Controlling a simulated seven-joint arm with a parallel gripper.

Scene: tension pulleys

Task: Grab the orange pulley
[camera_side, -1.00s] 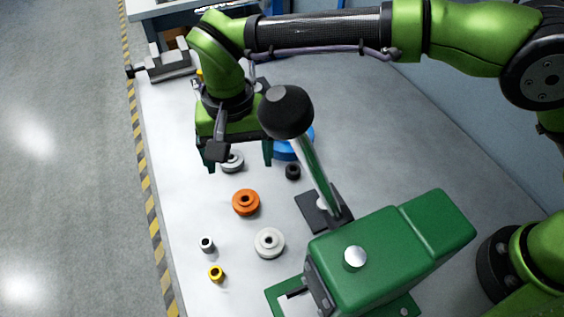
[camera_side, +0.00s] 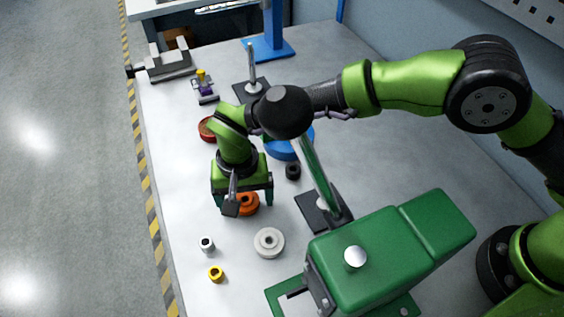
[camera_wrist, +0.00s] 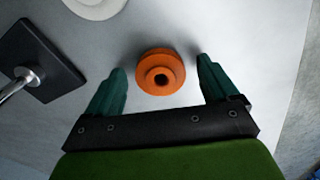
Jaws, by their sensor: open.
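The orange pulley (camera_side: 249,204) lies flat on the grey table, partly hidden by my gripper in the side view. In the wrist view the orange pulley (camera_wrist: 160,73) shows whole, its hub and dark bore facing the camera. My gripper (camera_side: 244,203) is over it, pointing down, with its green fingers spread. In the wrist view my gripper (camera_wrist: 160,80) is open, with one finger on each side of the pulley and a gap on both sides. Nothing is held.
A white pulley (camera_side: 269,242), a small silver bushing (camera_side: 206,244) and a yellow one (camera_side: 216,273) lie nearby. A black ring (camera_side: 293,171) lies behind. A red pulley (camera_side: 207,129) lies farther back.

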